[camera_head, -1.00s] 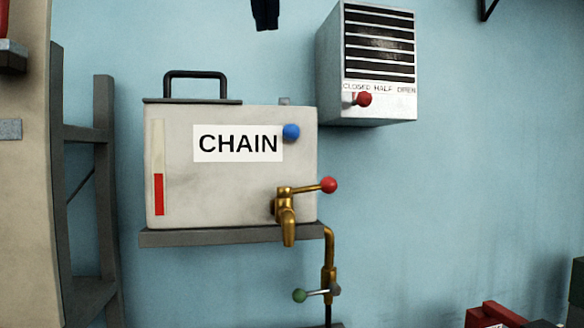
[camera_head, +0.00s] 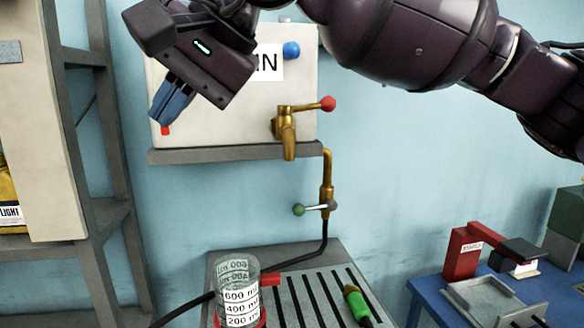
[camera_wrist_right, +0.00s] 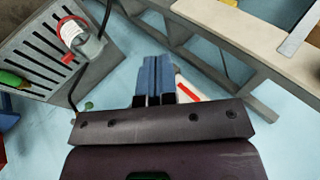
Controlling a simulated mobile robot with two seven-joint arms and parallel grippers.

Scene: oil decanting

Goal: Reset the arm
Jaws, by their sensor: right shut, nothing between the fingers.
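My right gripper (camera_head: 168,103) is in front of the left part of the oil tank (camera_head: 215,128), its blue fingers pointing down and left. The fingers are together and empty; they also show shut in the right wrist view (camera_wrist_right: 155,75). My left gripper is not in view.
A brass tap (camera_head: 287,125) with a red knob sits on the tank's front. A blue table (camera_head: 432,296) is at right. A grey shelf frame (camera_head: 100,160) stands left.

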